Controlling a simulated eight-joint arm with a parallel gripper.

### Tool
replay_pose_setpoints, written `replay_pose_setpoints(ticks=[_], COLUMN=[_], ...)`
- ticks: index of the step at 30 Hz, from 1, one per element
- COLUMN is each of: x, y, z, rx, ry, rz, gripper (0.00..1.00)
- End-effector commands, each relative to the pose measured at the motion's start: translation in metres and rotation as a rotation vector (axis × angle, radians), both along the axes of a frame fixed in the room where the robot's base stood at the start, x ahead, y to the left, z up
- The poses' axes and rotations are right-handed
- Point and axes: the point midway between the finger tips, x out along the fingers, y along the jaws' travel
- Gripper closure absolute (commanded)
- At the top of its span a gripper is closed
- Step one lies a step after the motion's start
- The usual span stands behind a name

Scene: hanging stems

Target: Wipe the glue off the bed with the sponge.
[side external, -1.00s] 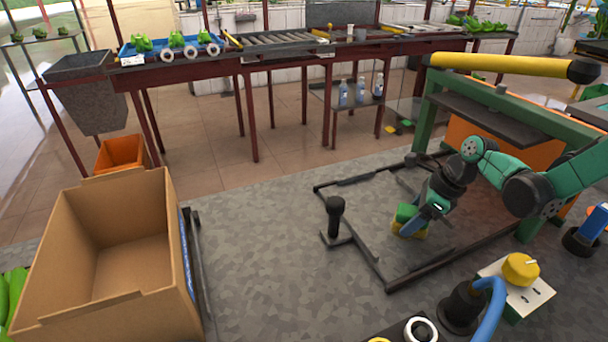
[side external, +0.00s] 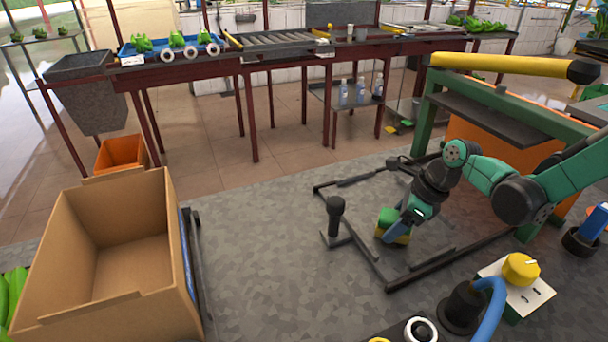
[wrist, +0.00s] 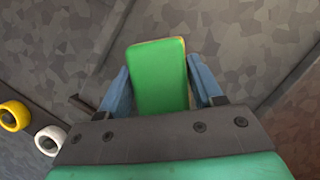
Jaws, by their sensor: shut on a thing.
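My gripper (side external: 396,222) is shut on the sponge (side external: 388,217), which has a green top and a yellow underside. The sponge is low over the grey patterned bed (side external: 350,265), inside the dark frame; I cannot tell whether it touches the surface. In the wrist view the sponge (wrist: 158,76) sits between the two blue fingers of my gripper (wrist: 158,85), green face toward the camera. I cannot make out any glue on the bed; the sponge and gripper hide the part beneath them.
A dark frame (side external: 365,258) with an upright black post (side external: 334,214) surrounds the work area. An open cardboard box (side external: 125,310) stands at the left. A box with a yellow knob (side external: 520,268) and a blue hose (side external: 492,305) are at the front right. The bed between box and frame is clear.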

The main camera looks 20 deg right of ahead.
Motion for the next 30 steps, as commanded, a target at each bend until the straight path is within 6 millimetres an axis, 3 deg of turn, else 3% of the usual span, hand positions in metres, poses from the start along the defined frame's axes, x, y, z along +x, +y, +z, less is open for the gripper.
replay_pose_setpoints(ticks=[5,30], x=[0.001,0.002], y=[0.015,-0.064], z=[-0.002,-0.004], rx=[-0.001,-0.001], ry=[0.001,0.0], rz=[0.003,-0.004], gripper=[0.98,0.98])
